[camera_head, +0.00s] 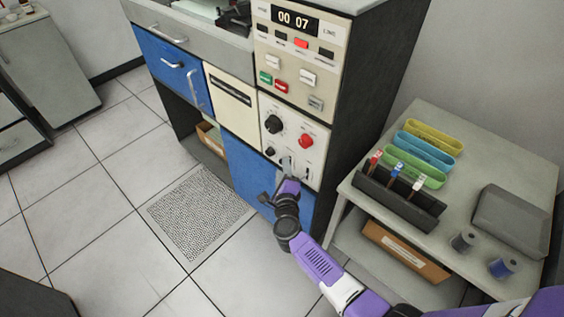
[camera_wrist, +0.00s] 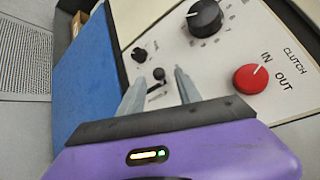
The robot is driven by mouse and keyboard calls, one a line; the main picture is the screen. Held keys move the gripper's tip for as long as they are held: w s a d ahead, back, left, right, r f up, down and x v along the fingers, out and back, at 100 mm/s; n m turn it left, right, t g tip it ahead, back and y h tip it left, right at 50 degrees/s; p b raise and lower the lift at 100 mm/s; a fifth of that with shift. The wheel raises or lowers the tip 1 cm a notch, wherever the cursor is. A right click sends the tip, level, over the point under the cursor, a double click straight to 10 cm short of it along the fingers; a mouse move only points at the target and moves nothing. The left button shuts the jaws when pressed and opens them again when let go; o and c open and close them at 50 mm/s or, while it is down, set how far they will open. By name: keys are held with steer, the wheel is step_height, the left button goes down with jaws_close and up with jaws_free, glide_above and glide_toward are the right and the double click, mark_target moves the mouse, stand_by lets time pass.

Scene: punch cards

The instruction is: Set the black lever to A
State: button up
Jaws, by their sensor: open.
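The black lever (camera_wrist: 158,74) is small with a round tip and stands at a short slot in the cream control panel (camera_wrist: 222,55). In the wrist view it shows between the two grey fingers of my gripper (camera_wrist: 160,73). The fingers are open, one on each side of the lever, with gaps visible. I cannot tell how far they are from it in depth. In the head view my gripper (camera_head: 287,168) is in front of the lower panel and hides the lever there. I cannot read an A mark by the slot.
A small black knob (camera_wrist: 139,54), a large black dial (camera_wrist: 205,17) and a red IN/OUT clutch knob (camera_wrist: 251,78) are near the lever. A side table (camera_head: 480,130) with coloured trays stands to the right. The tiled floor (camera_head: 95,205) at left is clear.

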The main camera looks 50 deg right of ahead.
steer(key=shift+v, duration=1.45)
steer(key=s+a+r+n+t+y, duration=0.25)
steer(key=a+r+n+t, duration=0.35)
steer(key=r+n, duration=0.5)
steer(key=s+a+r+n+g+y, duration=0.1)
steer(key=s+a+n, duration=0.4)
steer(key=s, duration=0.5)
steer(key=s+a+r+n+g+y, duration=0.1)
steer(key=s+a+r+n+y, duration=0.3)
steer(key=s+n, duration=0.4)
steer(key=s+a+r+n+g+y, duration=0.1)
steer(key=s+a+r+n+y, duration=0.2)
steer(key=s+n, duration=0.4)
steer(key=s+a+r+b, duration=0.1)
steer(key=s+a, duration=0.1)
steer(key=s, duration=0.5)
steer(key=shift+a, duration=0.35)
